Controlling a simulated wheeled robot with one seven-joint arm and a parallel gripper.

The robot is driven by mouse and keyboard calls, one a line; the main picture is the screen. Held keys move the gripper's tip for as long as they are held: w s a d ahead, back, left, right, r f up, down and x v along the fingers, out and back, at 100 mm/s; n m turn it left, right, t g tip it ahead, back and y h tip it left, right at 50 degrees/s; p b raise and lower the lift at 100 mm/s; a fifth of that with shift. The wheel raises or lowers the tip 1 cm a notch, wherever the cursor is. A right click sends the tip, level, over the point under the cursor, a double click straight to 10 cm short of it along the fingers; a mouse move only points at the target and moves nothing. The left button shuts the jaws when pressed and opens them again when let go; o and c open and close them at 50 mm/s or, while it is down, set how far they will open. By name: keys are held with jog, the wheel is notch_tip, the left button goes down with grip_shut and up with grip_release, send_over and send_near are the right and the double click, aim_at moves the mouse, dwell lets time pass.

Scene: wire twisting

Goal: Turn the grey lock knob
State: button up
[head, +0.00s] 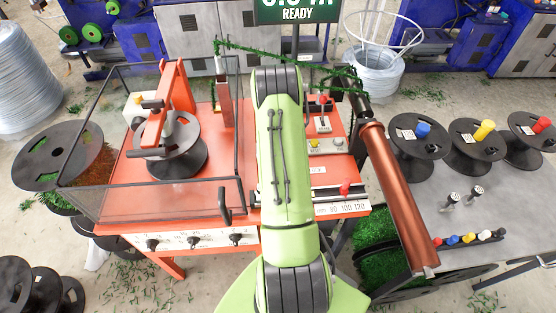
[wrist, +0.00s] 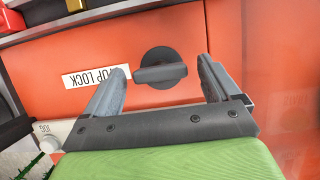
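The grey lock knob (wrist: 160,73) shows in the wrist view on an orange panel. It has a round dark base and a bar handle that lies nearly level, tilted slightly up to the right. My gripper (wrist: 162,68) is open, with one finger on each side of the knob and a visible gap on both sides. I cannot tell how far the tips are from the panel. In the head view my green arm hides both the gripper and the knob.
The orange machine (head: 190,238) has a clear guard box (head: 150,200) around a black spool (head: 177,160). A copper roller (head: 400,200) and a grey table (head: 500,215) with spools stand at right.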

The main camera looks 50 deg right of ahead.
jog(key=p+v, duration=0.3)
jog(key=v, duration=1.2)
jog(key=shift+w+r, duration=0.2)
jog(key=shift+r, duration=0.15)
jog(key=shift+d, duration=0.1)
